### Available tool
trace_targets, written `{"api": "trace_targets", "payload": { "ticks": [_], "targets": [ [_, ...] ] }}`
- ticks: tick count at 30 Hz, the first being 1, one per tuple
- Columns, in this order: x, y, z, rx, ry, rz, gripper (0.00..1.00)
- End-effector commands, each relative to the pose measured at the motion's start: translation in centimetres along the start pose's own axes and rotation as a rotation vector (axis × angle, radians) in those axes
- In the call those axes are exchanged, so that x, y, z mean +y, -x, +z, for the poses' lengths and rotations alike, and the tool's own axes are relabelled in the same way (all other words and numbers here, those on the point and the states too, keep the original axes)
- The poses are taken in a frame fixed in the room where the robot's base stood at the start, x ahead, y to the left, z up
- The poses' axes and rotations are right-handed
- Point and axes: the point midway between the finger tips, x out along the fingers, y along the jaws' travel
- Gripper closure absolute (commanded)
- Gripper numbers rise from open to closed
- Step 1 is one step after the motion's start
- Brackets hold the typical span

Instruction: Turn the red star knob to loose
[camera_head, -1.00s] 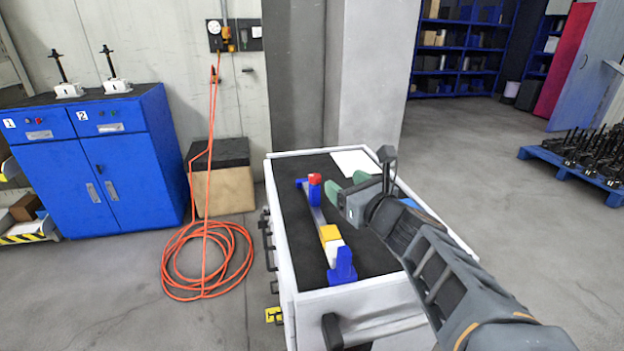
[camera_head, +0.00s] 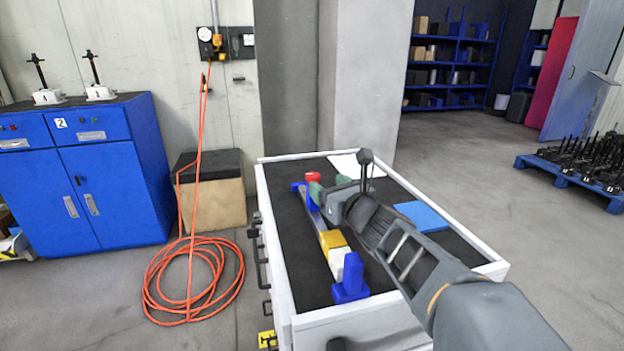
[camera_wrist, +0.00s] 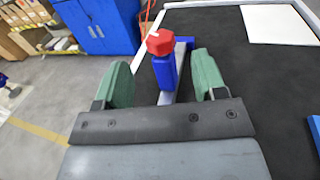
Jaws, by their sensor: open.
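The red star knob (camera_head: 313,177) sits on top of a blue upright block at the far end of a fixture on the cart top. In the wrist view the knob (camera_wrist: 160,42) is between and just beyond the green fingertips, with the blue block (camera_wrist: 165,72) below it. My gripper (camera_head: 328,190) is open, its fingers on either side of the knob's line and apart from it. The fixture's grey bar (camera_head: 320,222) carries a yellow block (camera_head: 332,241), a white block (camera_head: 338,262) and a blue end block (camera_head: 351,278).
The white-rimmed cart (camera_head: 283,268) has a black top. A white sheet (camera_head: 354,166) and a blue flat piece (camera_head: 421,216) lie on it. A blue cabinet (camera_head: 110,193) with two screw jacks stands left. An orange hose (camera_head: 193,283) lies coiled on the floor.

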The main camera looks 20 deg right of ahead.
Motion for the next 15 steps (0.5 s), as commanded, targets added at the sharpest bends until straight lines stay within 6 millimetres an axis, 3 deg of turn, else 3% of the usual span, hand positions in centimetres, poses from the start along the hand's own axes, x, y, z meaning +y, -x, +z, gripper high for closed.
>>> {"api": "trace_targets", "payload": {
  "ticks": [6,15],
  "targets": [
    [0.1,-3.9,-0.1,0.001,0.0,0.004,0.36],
    [0.2,-6.8,0.0,0.0,0.0,0.005,0.36]
  ]
}}
